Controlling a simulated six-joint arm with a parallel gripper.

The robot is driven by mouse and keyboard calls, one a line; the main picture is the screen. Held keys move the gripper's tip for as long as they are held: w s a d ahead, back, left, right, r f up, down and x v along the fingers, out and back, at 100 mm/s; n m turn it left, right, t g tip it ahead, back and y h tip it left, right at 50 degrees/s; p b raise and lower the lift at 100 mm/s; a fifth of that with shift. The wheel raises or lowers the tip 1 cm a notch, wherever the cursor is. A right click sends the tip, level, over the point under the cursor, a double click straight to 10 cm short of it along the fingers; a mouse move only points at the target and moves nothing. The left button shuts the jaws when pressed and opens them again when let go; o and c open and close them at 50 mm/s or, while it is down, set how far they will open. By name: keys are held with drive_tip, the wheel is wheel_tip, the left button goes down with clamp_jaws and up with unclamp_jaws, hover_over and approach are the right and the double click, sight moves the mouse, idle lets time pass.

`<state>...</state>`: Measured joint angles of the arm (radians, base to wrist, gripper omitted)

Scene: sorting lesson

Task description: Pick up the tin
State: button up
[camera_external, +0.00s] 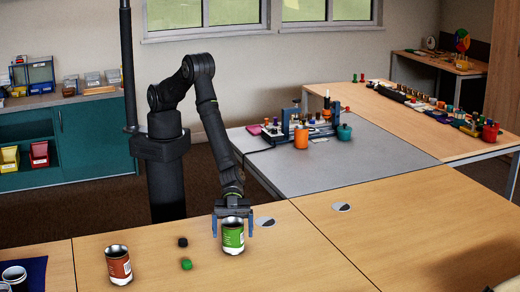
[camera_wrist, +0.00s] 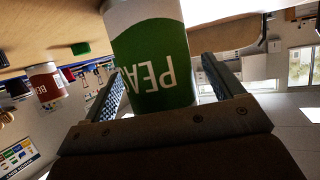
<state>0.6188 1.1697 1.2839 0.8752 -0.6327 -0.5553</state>
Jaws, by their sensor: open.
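A green tin (camera_external: 233,238) with a pale rim stands upright on the wooden table in the external view. The tin also fills the middle of the wrist view (camera_wrist: 160,62), its label upside down and partly reading "PEA". A red-brown tin (camera_external: 119,265) stands open-topped to the left; it also shows in the wrist view (camera_wrist: 46,83). My gripper (camera_external: 233,232) points down at the green tin with one blue finger on each side. In the wrist view the fingers (camera_wrist: 160,85) straddle the tin, open, with a gap visible on the right; contact on the left cannot be told.
A black piece (camera_external: 183,242) and a green piece (camera_external: 186,264) lie between the two tins. Grey tins on a dark blue mat (camera_external: 35,268) sit at the far left. A grey table (camera_external: 340,178) behind holds an orange cup (camera_external: 301,138).

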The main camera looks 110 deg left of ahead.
drive_tip(key=c, duration=1.1)
drive_tip(key=shift+o, duration=0.2)
drive_tip(key=shift+r, duration=0.1)
